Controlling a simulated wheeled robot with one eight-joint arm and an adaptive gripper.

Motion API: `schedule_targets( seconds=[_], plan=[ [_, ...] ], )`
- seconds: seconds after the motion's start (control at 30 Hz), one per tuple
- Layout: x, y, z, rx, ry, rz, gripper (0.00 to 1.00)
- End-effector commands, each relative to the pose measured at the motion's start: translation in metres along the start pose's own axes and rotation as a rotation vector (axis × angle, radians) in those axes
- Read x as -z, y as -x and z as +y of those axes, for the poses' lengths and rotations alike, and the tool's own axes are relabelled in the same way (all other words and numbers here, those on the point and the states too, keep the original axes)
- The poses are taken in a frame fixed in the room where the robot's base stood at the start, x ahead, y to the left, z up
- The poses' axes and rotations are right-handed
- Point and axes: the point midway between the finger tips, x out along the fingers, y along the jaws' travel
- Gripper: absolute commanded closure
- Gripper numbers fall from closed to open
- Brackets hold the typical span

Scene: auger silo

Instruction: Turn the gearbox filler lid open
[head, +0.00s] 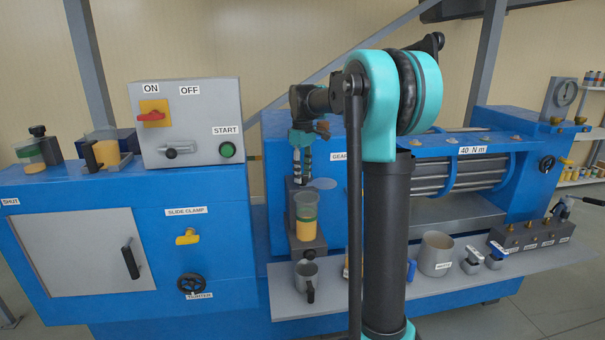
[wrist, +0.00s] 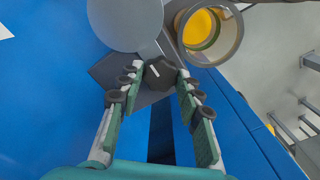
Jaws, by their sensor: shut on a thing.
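The gearbox filler lid (wrist: 125,22) is a flat grey disc on a short arm that runs to a dark knob (wrist: 160,73). The lid also shows edge-on in the head view (head: 322,183). My gripper (wrist: 158,80) is shut on the dark knob, with a finger on each side of it. In the head view my gripper (head: 302,168) points down at the gearbox's left end, where its fingers hide the knob. A clear filler cup (wrist: 212,30) with yellow liquid stands beside the lid. In the wrist view its mouth is uncovered, with the lid off to its left.
A grey switch box (head: 185,125) stands on the blue cabinet at left. Rollers lie to the right. My arm hides part of the gearbox and shelf.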

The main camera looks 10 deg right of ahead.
Motion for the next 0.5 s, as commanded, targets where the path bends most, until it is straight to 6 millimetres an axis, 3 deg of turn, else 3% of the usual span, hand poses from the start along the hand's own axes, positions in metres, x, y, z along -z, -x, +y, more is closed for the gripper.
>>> schedule_targets(
  seconds=[0.17, 0.2, 0.33, 0.5],
  plan=[
    [-0.0001, 0.0002, 0.0002, -0.001, 0.001, 0.000, 1.00],
    [-0.0001, 0.0002, 0.0002, -0.001, 0.001, 0.000, 0.61],
    [-0.0001, 0.0001, 0.0002, 0.000, 0.000, 0.000, 0.45],
    [-0.0001, 0.0000, 0.0001, 0.000, 0.000, 0.000, 0.44]
  ],
)
